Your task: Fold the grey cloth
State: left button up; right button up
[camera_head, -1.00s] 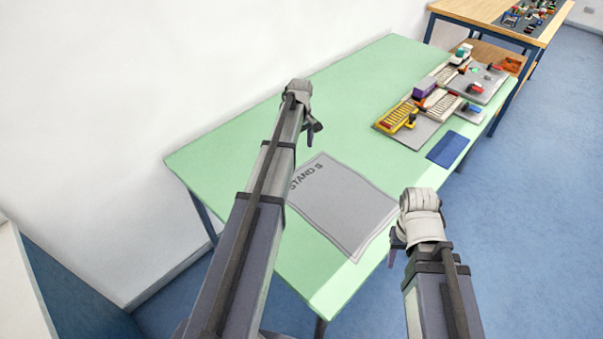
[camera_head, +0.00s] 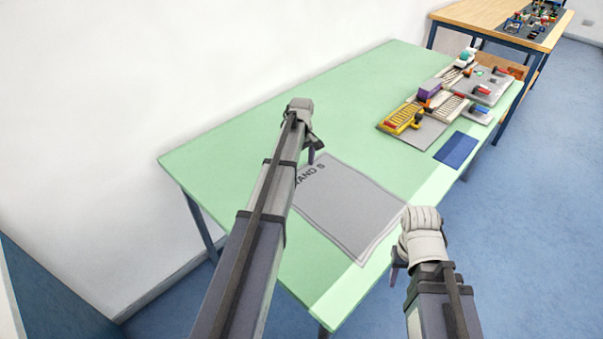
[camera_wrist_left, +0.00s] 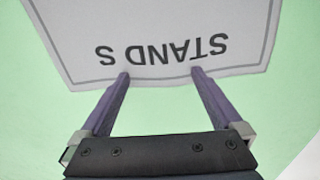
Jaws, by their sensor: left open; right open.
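The grey cloth (camera_head: 348,210) lies flat on the green table, with a darker border line and printed lettering along its far left edge. In the left wrist view the cloth (camera_wrist_left: 160,35) shows its lettering upside down, reading "STAND S". My left gripper (camera_head: 313,152) is above the cloth's lettered edge. In the left wrist view its two fingers (camera_wrist_left: 160,74) are apart, with the tips over that edge and nothing between them. My right gripper (camera_head: 397,268) is open beside the table's front edge, close to the cloth's near right corner. My left arm hides part of the cloth.
The green table (camera_head: 230,150) has free room behind and left of the cloth. A blue pad (camera_head: 456,150) lies near the front edge. Grey boards with model parts (camera_head: 425,127) stand at the right. A wooden table (camera_head: 480,14) stands farther back, and a white wall (camera_head: 130,80) runs behind.

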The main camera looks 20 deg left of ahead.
pick_arm(q)
jog(key=shift+c, duration=0.6)
jog(key=c, duration=1.4)
jog(key=shift+r, duration=0.1)
grip_shut()
jog(key=shift+s+d+r+p, duration=0.1)
jog(key=shift+d+r+p, duration=0.2)
jog(key=shift+p, duration=0.2)
jog(key=s+d+r+p, duration=0.3)
jog(key=d+r+p, duration=0.4)
jog(key=s+d+r+p, duration=0.3)
jog(key=d+r+p, duration=0.3)
jog(key=d, duration=0.1)
jog(key=s+d+f+b, duration=0.2)
jog(key=d+f+b, duration=0.2)
jog(key=d, duration=0.1)
jog(key=s+d+f+b, duration=0.1)
jog(key=d+f+b, duration=0.3)
jog(key=d, duration=0.1)
jog(key=s+d+f+b, duration=0.2)
jog(key=d+f+b, duration=0.2)
jog(key=d, duration=0.1)
jog(key=shift+s+d, duration=0.3)
jog(key=shift+d, duration=0.1)
jog(key=shift+s+d+f+b, duration=0.15)
jog(key=shift+d+f+b, duration=0.2)
jog(key=shift+d+b, duration=0.05)
